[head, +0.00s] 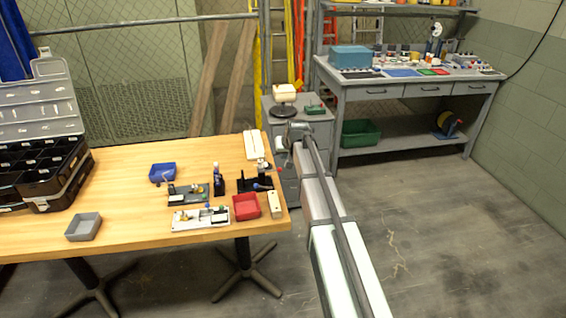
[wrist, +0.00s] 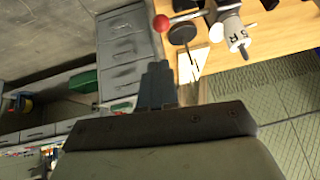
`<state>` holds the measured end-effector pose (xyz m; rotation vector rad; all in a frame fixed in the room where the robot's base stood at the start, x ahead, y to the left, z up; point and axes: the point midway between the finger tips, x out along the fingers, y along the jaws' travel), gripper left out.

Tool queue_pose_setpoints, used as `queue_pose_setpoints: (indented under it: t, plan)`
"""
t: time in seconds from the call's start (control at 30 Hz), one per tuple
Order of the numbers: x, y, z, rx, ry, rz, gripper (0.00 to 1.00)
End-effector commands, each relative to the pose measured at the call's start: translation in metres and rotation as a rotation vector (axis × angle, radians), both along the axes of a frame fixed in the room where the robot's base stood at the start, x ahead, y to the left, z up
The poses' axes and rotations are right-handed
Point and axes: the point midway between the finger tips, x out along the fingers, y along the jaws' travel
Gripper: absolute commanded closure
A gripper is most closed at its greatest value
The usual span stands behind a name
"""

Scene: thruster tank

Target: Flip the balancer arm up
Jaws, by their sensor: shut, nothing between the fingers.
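A device with a red ball knob (wrist: 161,23), a dark round disc (wrist: 182,33) and a white cylinder with dark lettering (wrist: 235,38) stands by the table edge at the top of the wrist view. I cannot tell for certain which part is the balancer arm. In the head view a small mechanism (head: 263,166) with a reddish tip is at the table's right end. My gripper (wrist: 157,70) is shut and empty, its fingers just below the disc in the wrist picture, apparently apart from it. In the head view my gripper (head: 282,143) is small, just off the table's right edge.
The wooden table (head: 120,205) holds a red bin (head: 246,206), a blue bin (head: 162,172), a grey bin (head: 83,227), black organizer boxes (head: 40,180) and small devices. A grey drawer cabinet (head: 318,133) stands behind my arm. A workbench (head: 415,88) is at the back right.

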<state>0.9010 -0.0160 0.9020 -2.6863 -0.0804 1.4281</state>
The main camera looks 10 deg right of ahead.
Motion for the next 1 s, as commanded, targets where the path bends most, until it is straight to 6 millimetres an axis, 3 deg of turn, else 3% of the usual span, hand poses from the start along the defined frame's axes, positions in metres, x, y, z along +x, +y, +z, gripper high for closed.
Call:
queue_pose_setpoints:
  t: [0.2, 0.5, 1.0]
  plan:
    - [-0.024, -0.008, 0.037, 0.001, -0.004, -0.001, 1.00]
    - [-0.048, -0.015, 0.073, 0.001, -0.004, -0.001, 1.00]
    - [-0.055, -0.018, 0.085, 0.001, -0.002, -0.001, 1.00]
